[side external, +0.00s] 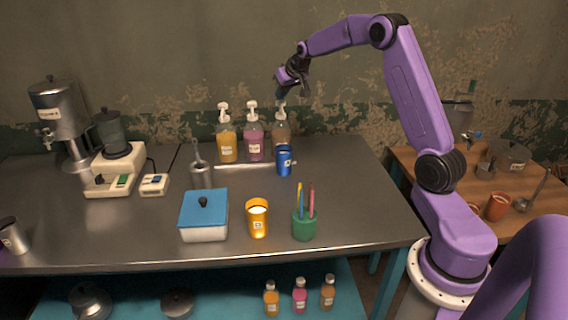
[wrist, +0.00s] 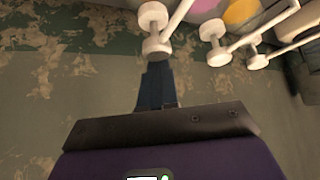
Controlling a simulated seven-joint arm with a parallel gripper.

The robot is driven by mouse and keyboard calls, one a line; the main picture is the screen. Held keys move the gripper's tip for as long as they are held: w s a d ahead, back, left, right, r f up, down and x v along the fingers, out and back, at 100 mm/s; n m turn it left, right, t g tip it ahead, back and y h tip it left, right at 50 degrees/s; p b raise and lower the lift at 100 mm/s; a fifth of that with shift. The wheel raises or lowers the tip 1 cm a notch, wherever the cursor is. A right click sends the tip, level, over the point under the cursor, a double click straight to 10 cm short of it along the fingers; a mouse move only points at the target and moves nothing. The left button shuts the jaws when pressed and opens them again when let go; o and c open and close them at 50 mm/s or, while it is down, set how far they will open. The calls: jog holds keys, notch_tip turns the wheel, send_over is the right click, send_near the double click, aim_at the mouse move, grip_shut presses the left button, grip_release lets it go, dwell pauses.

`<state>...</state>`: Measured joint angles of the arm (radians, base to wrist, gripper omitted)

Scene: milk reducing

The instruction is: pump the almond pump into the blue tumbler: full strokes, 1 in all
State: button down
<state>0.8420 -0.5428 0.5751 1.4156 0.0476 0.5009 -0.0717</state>
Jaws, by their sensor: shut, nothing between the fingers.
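Three pump bottles with white pump heads stand in a row at the back of the counter: a yellow-orange one (side external: 227,147), a pink one (side external: 254,146) and a light brown one (side external: 281,136) on the right. Their labels are too small to read, so I cannot tell by name which is almond. The blue tumbler (side external: 284,161) stands upright in front of the brown bottle. My gripper (side external: 282,93) is shut and empty, just above the brown bottle's pump. In the wrist view its fingers (wrist: 156,75) are close to the nearest white pump head (wrist: 156,47); contact is unclear.
A lit yellow candle cup (side external: 258,219), a green pencil cup (side external: 304,226) and a blue-lidded box (side external: 204,215) stand nearer the front. The counter's right side (side external: 350,190) is clear.

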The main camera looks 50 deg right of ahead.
jog(key=shift+f, duration=1)
jog(key=shift+s, duration=0.1)
jog(key=shift+r, duration=1.45)
jog(key=shift+r, duration=0.1)
jog(key=shift+r, duration=2.95)
